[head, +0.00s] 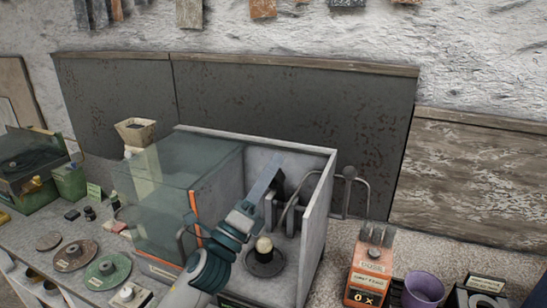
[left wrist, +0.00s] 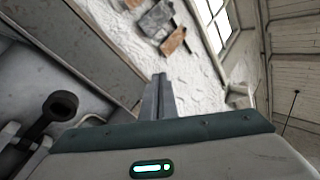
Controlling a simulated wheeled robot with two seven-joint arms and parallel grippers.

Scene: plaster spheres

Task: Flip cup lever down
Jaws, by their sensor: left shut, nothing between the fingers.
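My left gripper (head: 268,178) reaches from the front into the open right bay of a grey box-shaped machine (head: 322,200). Its fingers are together with nothing between them; they also show shut in the left wrist view (left wrist: 161,95). A pale ball (head: 264,245) sits on a dark round dish in the bay, below the gripper. A dark round-ended part (left wrist: 60,105) shows left in the left wrist view. My right gripper is not in view.
A glass-sided chamber (head: 155,195) adjoins the bay on the left. An orange counter box (head: 369,270) and a purple cup (head: 423,289) stand to the right. Discs (head: 107,269) lie on the bench at left. The bay's walls are close around the gripper.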

